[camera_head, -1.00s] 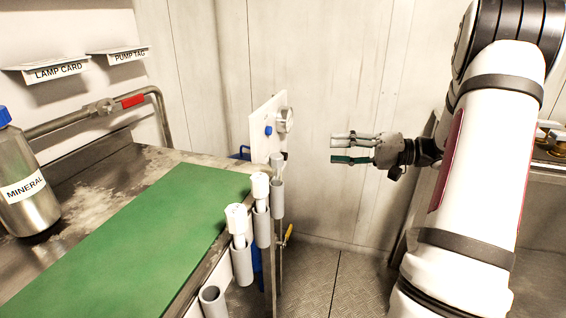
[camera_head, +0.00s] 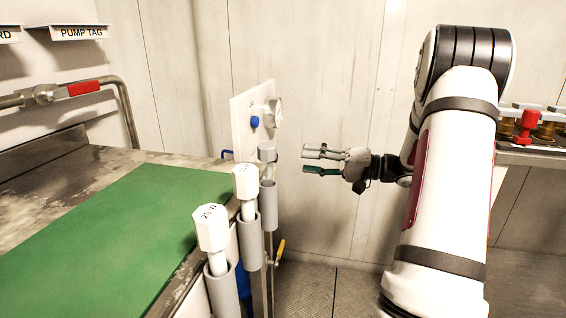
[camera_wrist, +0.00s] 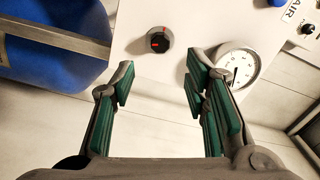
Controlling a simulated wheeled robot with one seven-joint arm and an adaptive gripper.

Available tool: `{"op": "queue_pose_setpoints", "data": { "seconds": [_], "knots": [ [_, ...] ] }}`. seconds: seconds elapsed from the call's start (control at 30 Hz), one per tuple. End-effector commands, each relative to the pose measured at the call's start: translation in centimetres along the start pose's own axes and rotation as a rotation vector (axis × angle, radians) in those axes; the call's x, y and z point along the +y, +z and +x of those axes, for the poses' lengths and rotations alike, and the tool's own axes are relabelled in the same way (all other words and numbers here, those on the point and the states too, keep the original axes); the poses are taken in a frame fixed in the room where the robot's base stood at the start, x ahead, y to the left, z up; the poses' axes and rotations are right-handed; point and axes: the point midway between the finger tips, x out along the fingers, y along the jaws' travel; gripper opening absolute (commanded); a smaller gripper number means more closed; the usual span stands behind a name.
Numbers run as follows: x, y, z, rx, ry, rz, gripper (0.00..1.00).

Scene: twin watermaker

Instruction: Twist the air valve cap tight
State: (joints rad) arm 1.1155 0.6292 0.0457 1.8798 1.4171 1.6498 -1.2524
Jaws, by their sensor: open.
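My gripper (camera_head: 312,161) is open and empty in the head view, to the right of a white upright panel (camera_head: 241,113) and apart from it. A blue knob (camera_head: 255,122) and a round gauge (camera_head: 273,111), seen edge-on, are on the panel. In the wrist view, the green-padded fingers of my gripper (camera_wrist: 160,80) are spread below a black knob with red marks (camera_wrist: 159,41). The gauge (camera_wrist: 238,66) is beside the right finger. A label reading AIR (camera_wrist: 293,12) is at the top right, near a blue part (camera_wrist: 277,2) and a small dark knob (camera_wrist: 307,28). I cannot tell which part is the air valve cap.
White-capped pieces (camera_head: 212,228) stand in grey tube holders along the bench edge, near the panel. A green mat (camera_head: 110,225) covers the bench. A large blue cylinder (camera_wrist: 50,45) is left in the wrist view. Red and brass valves (camera_head: 529,124) are at right.

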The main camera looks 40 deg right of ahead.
Motion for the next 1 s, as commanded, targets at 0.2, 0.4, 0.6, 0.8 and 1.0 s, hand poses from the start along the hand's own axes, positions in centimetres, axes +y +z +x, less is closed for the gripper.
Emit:
{"op": "queue_pose_setpoints", "data": {
  "seconds": [0.2,0.4,0.6,0.8,1.0],
  "knots": [
    [0.1,0.1,4.3,-0.003,-0.001,-0.002,0.42],
    [0.1,0.1,6.9,-0.002,-0.001,-0.001,0.42],
    [0.0,0.0,7.8,0.0,0.0,-0.001,0.42],
    [0.0,0.0,7.9,0.001,0.0,-0.001,0.42],
    [0.0,0.0,7.9,0.0,0.0,-0.001,0.08]
  ]
}}
